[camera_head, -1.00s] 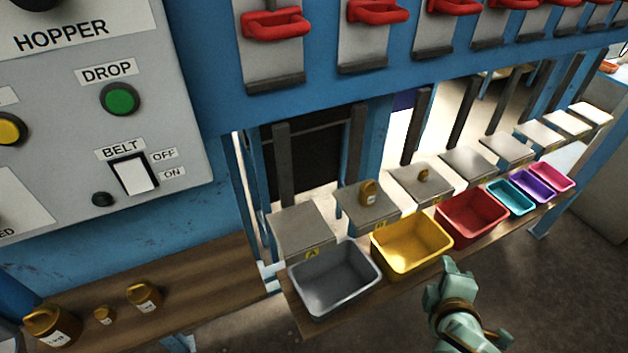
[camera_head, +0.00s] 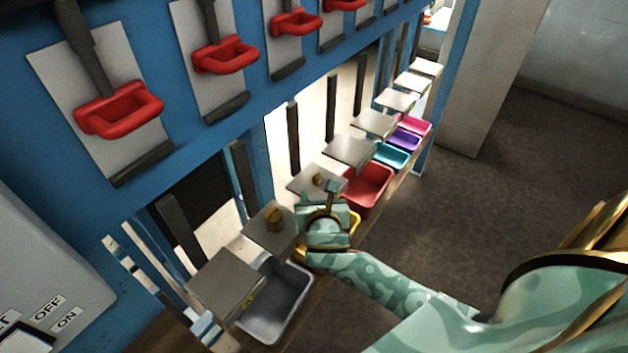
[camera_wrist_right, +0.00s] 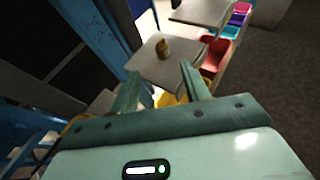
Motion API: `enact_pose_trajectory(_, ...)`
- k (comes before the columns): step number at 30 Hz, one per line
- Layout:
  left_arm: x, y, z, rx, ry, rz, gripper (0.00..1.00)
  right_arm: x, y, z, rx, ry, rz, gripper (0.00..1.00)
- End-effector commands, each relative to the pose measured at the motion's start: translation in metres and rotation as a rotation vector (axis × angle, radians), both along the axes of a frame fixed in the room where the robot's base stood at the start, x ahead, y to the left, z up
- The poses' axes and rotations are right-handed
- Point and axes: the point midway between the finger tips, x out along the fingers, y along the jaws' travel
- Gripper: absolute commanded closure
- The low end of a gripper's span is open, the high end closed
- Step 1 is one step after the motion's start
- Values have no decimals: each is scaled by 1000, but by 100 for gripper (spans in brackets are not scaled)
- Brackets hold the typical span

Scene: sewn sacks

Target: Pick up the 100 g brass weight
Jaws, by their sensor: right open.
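Two brass weights stand on the metal plates in the head view. The larger brass weight (camera_head: 274,219) is on the second plate from the near end, and the smaller brass weight (camera_head: 318,179) is on the third plate. Their marks are too small to read, so I cannot tell which is 100 g. My right gripper (camera_head: 329,196) hangs above the yellow bin, close to the third plate. In the right wrist view its fingers (camera_wrist_right: 162,82) are apart and empty. A brass weight (camera_wrist_right: 163,48), seemingly the smaller one, stands on a plate beyond them. My left gripper is out of view.
A grey bin (camera_head: 275,303), a mostly hidden yellow bin (camera_head: 353,226), a red bin (camera_head: 366,187) and further coloured bins line the plates' front. Dark upright bars and the blue frame with red handles (camera_head: 118,108) stand behind. Open floor lies to the right.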

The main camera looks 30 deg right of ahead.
Motion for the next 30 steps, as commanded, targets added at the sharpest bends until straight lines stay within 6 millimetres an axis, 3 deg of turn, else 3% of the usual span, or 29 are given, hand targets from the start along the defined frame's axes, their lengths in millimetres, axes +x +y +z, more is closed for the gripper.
enact_pose_trajectory(4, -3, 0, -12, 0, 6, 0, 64, 27, -15, -15, 0, 0, -1, 53)
enact_pose_trajectory(12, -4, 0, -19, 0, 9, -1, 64, 49, -27, -23, 2, -1, -1, 53)
enact_pose_trajectory(19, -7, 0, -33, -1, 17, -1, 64, 79, -45, -33, 2, -1, -1, 53)
enact_pose_trajectory(28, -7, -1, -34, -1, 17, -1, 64, 86, -49, -34, 3, -1, 0, 53)
enact_pose_trajectory(29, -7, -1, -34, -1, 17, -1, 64, 86, -49, -34, 3, -1, 0, 56)
enact_pose_trajectory(30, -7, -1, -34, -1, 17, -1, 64, 86, -49, -34, 3, -1, 0, 67)
